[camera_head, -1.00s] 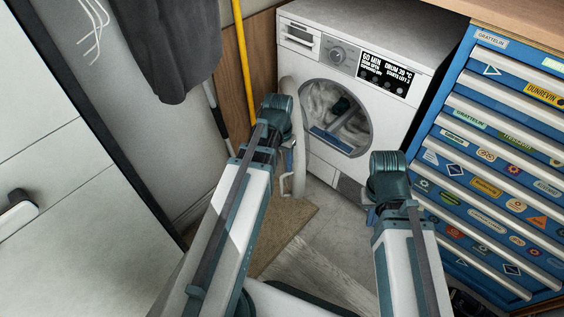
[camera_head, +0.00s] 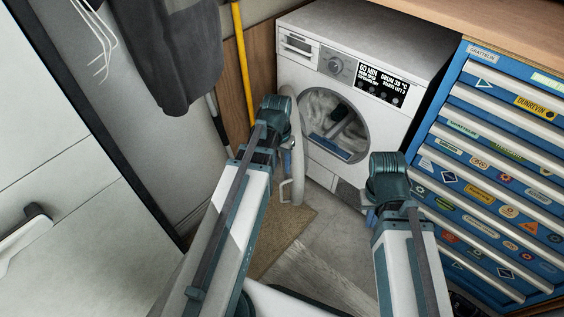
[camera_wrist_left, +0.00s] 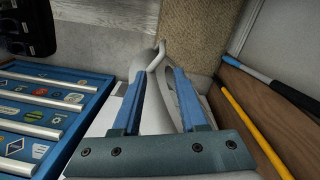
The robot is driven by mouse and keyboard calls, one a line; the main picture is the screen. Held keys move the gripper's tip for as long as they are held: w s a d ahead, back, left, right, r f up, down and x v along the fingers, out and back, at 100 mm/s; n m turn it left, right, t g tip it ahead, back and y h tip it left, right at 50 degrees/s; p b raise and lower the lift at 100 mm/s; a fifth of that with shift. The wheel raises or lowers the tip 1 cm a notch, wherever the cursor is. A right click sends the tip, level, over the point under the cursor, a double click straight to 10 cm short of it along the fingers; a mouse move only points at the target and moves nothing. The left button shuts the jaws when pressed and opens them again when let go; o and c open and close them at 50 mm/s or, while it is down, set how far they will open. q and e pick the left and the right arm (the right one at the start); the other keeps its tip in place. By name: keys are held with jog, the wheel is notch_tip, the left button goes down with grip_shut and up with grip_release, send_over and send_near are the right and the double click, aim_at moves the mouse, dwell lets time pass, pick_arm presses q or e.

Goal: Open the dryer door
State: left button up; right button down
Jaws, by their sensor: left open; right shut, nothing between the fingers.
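The white dryer (camera_head: 345,75) stands at the back middle of the head view. Its round door (camera_head: 297,150) is swung out from the left side of the drum opening (camera_head: 350,118) and shows nearly edge-on. My left gripper (camera_head: 287,188) is at the door's outer part, partly hidden by my wrist. In the left wrist view my left gripper (camera_wrist_left: 160,80) is open, with the pale door rim and handle (camera_wrist_left: 157,58) between and just beyond its fingers. My right gripper (camera_head: 370,216) is shut and empty in front of the dryer, mostly hidden by its wrist.
A blue drawer chest (camera_head: 490,170) with stickers stands right of the dryer under a wooden worktop (camera_head: 500,25). A yellow pole (camera_head: 242,70) and dark hanging cloth (camera_head: 175,60) are at the left. A white cabinet (camera_head: 75,190) fills the left edge. A brown mat (camera_head: 275,245) lies below.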

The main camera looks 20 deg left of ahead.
pick_arm(q)
jog(key=w+r+m+p, duration=0.1)
jog(key=w+d+r+m+p, duration=0.1)
jog(key=r, duration=0.1)
jog(key=w+d+r+m+h+p, duration=0.1)
jog(key=m+p, duration=0.1)
jog(key=shift+w+r+t, duration=0.35)
jog(key=shift+t, duration=0.05)
grip_shut()
jog(key=w+d+r+m+t+h+p, duration=0.1)
jog(key=w+d+r+m+h+p, duration=0.1)
jog(key=w+d+r+m+p, duration=0.25)
notch_tip(320, 180, down, 10)
jog(key=w+d+m+b, duration=0.2)
jog(key=m+b, duration=0.1)
jog(key=b, duration=0.7)
jog(key=a, duration=0.1)
jog(key=s+a+r, duration=0.1)
jog(key=a, duration=0.1)
jog(key=shift+s+a+r+p, duration=0.15)
jog(key=shift+s+a+p, duration=0.15)
jog(key=shift+s, duration=0.1)
jog(key=s+a, duration=0.3)
jog(key=a, duration=0.4)
jog(key=s+a+m, duration=0.1)
jog(key=s+a, duration=0.2)
jog(key=a, duration=0.5)
jog(key=shift+a, duration=0.2)
